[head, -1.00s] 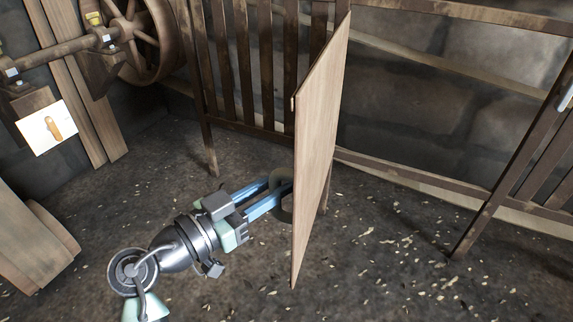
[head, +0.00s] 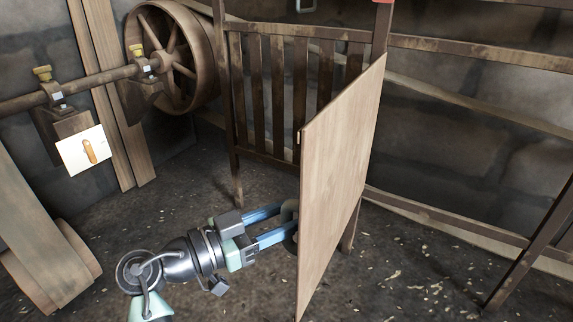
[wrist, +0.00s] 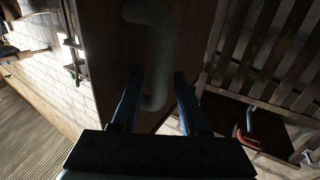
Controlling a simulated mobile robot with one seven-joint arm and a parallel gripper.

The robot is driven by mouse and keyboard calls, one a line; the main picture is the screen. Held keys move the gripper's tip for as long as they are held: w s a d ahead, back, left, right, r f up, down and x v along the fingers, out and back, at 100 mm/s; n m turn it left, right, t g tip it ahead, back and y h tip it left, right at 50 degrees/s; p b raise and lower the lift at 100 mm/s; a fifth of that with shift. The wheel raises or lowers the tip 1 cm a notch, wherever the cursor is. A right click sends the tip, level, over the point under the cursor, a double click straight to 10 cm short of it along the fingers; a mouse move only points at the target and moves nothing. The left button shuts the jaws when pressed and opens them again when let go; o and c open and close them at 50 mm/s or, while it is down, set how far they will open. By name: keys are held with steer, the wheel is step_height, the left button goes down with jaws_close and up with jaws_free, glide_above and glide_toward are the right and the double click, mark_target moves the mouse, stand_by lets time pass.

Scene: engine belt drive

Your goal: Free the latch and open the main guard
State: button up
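The main guard is a flat wooden panel (head: 338,175), standing swung out at an angle from the slatted frame. A grey curved handle (wrist: 152,50) is on its face; in the head view the handle (head: 289,212) is partly hidden by the panel's near edge. My gripper (head: 285,222) is at the handle, with its two blue fingers apart. In the wrist view the gripper (wrist: 157,90) has the handle's lower end between its fingers, with gaps showing on both sides. A small pale piece (head: 299,137) sits on the panel's free edge. I cannot make out the latch clearly.
A spoked wheel (head: 172,55) on a shaft (head: 95,82) stands at the left. A white card with an orange mark (head: 86,150) hangs below the shaft. The slatted frame (head: 255,90) stands behind the panel. The floor in front at right is clear.

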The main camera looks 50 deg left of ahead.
steer(key=shift+o, duration=0.2)
steer(key=shift+s, duration=0.15)
steer(key=s+a+p, duration=0.2)
steer(key=s+p, duration=0.3)
steer(key=s, duration=0.7)
steer(key=shift+s+a+p, duration=0.2)
steer(key=shift+s+p, duration=0.1)
steer(key=shift+p, duration=0.1)
